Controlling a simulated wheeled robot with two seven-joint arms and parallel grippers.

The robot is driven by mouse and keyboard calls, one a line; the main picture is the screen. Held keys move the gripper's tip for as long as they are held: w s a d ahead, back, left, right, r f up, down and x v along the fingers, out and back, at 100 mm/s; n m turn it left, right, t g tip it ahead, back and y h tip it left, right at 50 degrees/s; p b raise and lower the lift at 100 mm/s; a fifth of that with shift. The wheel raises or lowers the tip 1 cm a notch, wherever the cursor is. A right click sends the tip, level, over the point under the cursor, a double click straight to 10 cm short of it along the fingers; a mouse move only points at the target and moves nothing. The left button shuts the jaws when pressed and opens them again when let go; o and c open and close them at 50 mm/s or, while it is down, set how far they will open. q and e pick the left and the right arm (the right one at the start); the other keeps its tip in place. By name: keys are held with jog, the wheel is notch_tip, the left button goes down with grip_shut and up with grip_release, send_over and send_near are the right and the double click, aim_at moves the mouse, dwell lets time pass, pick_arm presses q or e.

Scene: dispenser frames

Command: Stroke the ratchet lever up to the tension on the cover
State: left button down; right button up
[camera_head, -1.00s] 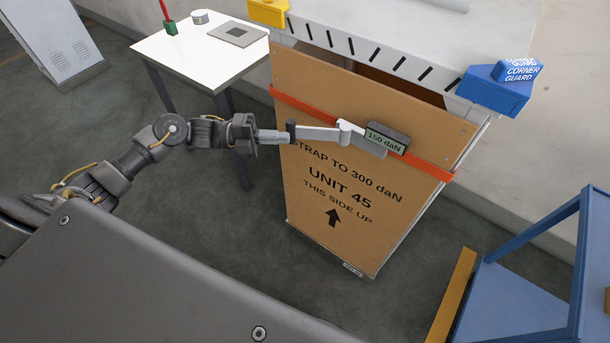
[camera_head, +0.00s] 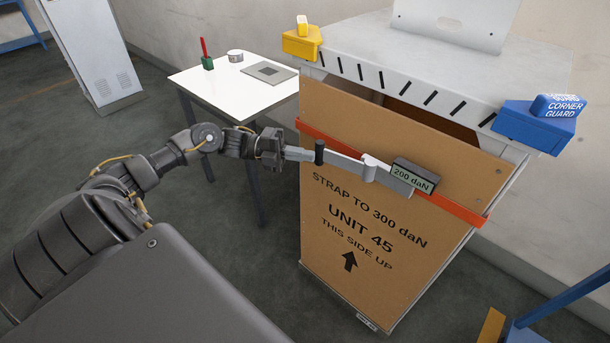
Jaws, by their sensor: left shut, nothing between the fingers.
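The ratchet lever (camera_head: 343,161) is a grey bar on the front of the brown crate (camera_head: 400,290), with a dark upright grip (camera_head: 319,152) at its left end. Its right end meets the ratchet body (camera_head: 388,177) on the orange strap (camera_head: 462,207). The tension display (camera_head: 414,178) beside it reads 200 daN. The printed cover text says to strap to 300 daN. My left gripper (camera_head: 304,154) is shut and empty, its fingertips at the lever's grip; I cannot tell whether they touch it. My right gripper is out of view.
A yellow corner guard (camera_head: 301,43) and a blue corner guard (camera_head: 535,125) sit on the unit's grey top. A white table (camera_head: 220,88) stands behind my left arm. A blue frame (camera_head: 565,298) is at the lower right.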

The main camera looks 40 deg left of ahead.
pick_arm(q)
jog(key=shift+w+a+r, duration=0.25)
jog(key=v, duration=1)
jog(key=shift+s+a+f+b, duration=0.15)
jog(key=shift+s+f+b, duration=0.05)
jog(key=shift+s+b, duration=0.25)
dwell(1.2)
